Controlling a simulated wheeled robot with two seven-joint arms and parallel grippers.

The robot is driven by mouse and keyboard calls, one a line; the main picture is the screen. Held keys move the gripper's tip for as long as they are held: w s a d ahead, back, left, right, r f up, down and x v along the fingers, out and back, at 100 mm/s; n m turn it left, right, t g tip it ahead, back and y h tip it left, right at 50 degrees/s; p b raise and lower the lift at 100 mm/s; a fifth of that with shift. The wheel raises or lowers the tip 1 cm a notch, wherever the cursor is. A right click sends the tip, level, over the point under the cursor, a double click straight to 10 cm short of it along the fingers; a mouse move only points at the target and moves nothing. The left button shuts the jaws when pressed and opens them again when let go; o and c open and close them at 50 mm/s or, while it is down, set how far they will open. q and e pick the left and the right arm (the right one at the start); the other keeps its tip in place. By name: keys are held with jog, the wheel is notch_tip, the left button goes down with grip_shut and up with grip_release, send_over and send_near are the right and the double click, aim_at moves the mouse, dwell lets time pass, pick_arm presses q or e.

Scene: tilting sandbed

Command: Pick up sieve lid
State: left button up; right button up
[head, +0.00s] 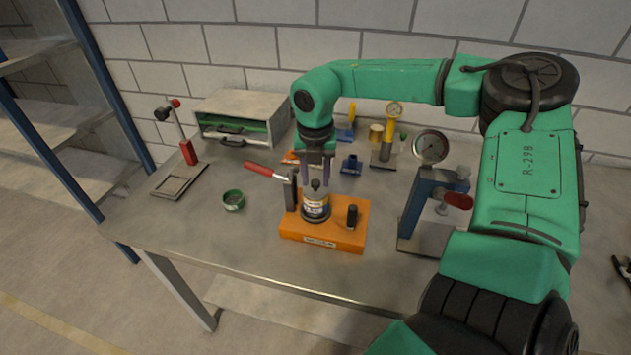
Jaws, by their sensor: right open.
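A small round stack of sieve parts (316,205) stands upright in an orange base (322,240) near the middle of the table. On its top is a dark lid with a small knob (316,185), which looks like the sieve lid. My right gripper (316,182) points straight down over the stack, with its fingers open and spread on either side of the knob. I cannot tell whether the fingers touch the lid. My left gripper is not in view.
A grey metal table (260,235) carries it all. A green bowl (232,200) and a red-handled lever (265,171) are to the left. A gauge press (430,200) stands close on the right. A drawer cabinet (240,105) is at the back left. The front left of the table is clear.

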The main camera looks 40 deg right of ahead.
jog(key=shift+f, duration=0.15)
grip_shut()
